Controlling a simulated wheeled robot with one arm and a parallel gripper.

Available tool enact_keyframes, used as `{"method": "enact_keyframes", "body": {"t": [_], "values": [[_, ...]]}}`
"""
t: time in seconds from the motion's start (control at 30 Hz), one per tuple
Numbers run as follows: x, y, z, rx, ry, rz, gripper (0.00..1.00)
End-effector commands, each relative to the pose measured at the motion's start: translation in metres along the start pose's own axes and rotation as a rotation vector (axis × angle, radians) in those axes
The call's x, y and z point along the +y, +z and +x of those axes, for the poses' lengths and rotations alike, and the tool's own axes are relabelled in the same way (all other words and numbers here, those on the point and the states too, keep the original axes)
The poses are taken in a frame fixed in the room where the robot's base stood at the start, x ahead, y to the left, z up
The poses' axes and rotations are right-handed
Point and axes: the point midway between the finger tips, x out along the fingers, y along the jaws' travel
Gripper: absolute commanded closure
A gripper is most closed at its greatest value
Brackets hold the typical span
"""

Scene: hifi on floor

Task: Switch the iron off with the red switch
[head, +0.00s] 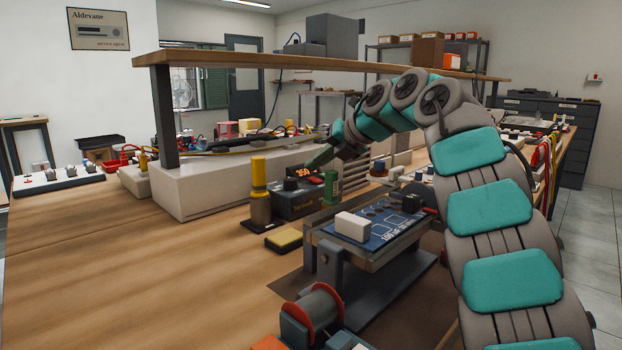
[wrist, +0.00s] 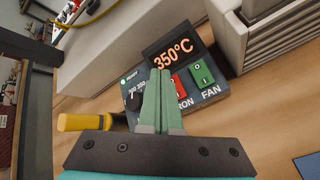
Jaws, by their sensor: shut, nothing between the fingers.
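The soldering station (head: 297,203) stands on the bench, its lit display reading 350°C in the wrist view (wrist: 173,54). On its front panel is the red switch (wrist: 178,85), with a partly covered label ending in "RON" below it. A green switch (wrist: 201,74) labelled FAN is to its right and a black knob (wrist: 133,100) to its left. My gripper (wrist: 160,72) is shut and empty. In the wrist view its fingertips overlap the panel just left of the red switch; I cannot tell whether they touch. The head view hides the switch.
A yellow-handled iron (wrist: 84,122) is beside the station. A yellow sponge (head: 284,239) lies in front of it. A blue circuit board (head: 378,228) in a holder and a wire spool (head: 313,312) are nearer me. A shelf (head: 330,63) spans above.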

Motion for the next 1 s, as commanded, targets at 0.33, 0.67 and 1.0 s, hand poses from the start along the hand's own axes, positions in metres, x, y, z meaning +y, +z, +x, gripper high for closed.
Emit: {"method": "enact_keyframes", "body": {"t": [0.33, 0.67, 1.0], "values": [[-0.0045, -0.0042, 0.0052, -0.001, -0.001, 0.0, 1.0], [-0.0042, -0.0043, 0.0056, 0.0, 0.0, 0.0, 1.0], [-0.0058, -0.0061, 0.008, 0.0, 0.0, -0.001, 1.0]]}}
